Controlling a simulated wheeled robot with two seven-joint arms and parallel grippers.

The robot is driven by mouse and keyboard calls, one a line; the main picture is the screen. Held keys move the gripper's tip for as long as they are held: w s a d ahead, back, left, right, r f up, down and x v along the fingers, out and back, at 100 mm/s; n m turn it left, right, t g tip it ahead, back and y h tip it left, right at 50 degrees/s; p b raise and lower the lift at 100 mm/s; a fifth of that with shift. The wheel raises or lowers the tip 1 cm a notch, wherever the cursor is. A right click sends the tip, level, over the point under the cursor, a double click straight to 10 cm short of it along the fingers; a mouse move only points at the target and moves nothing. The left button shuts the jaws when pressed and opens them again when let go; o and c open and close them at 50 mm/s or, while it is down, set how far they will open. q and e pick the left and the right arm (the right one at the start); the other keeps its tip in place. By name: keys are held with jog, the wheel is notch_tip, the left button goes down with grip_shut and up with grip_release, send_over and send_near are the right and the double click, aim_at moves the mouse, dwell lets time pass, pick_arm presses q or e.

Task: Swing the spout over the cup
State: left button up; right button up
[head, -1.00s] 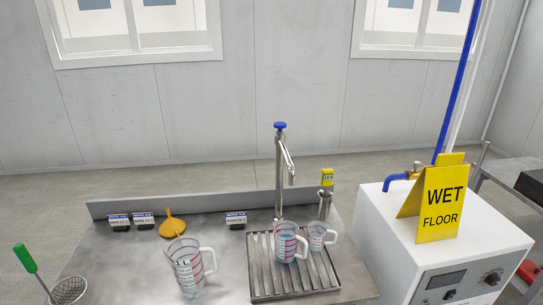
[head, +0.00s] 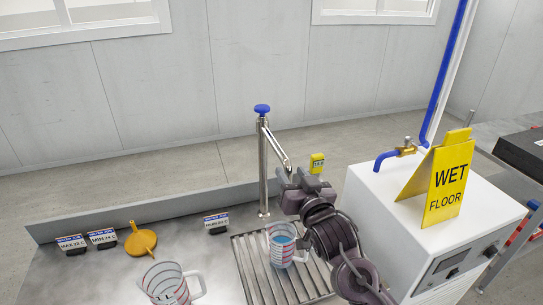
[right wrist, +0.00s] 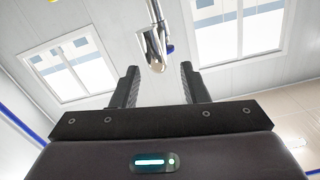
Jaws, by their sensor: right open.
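The metal spout (head: 279,152) slopes down to the right from the upright pillar (head: 263,165) with a blue knob on top. My right gripper (head: 298,178) is open, right at the spout's lower end. In the right wrist view the spout's end (right wrist: 156,52) shows between the two open fingers (right wrist: 158,80), near their tips; I cannot tell whether it touches either. A clear measuring cup (head: 280,246) with red marks and bluish liquid stands upright on the slatted drain tray (head: 252,270), below and left of my right gripper. My left gripper is not in view.
A larger measuring jug (head: 168,284) stands on the steel counter at front left. An orange funnel (head: 141,241) and small labelled blocks (head: 216,224) lie behind it. A white cabinet (head: 385,205) with a yellow wet-floor sign (head: 447,185) is at right.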

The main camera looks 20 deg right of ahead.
aim_at(283, 154)
jog(key=shift+w+r, duration=0.2)
jog(key=shift+r, duration=0.2)
jog(key=shift+w+d+r+p, duration=0.1)
jog(key=shift+w+p, duration=0.2)
jog(key=shift+p, duration=0.05)
jog(key=w+p, duration=0.1)
jog(key=w, duration=0.4)
jog(key=shift+w+p, duration=0.15)
jog(key=shift+p, duration=0.15)
jog(key=shift+w+f, duration=0.2)
jog(key=shift+w, duration=0.25)
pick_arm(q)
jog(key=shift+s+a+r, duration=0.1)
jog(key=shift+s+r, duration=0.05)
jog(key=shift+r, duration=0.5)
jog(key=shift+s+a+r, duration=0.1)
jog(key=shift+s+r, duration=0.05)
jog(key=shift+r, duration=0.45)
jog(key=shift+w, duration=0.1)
pick_arm(e)
grip_shut()
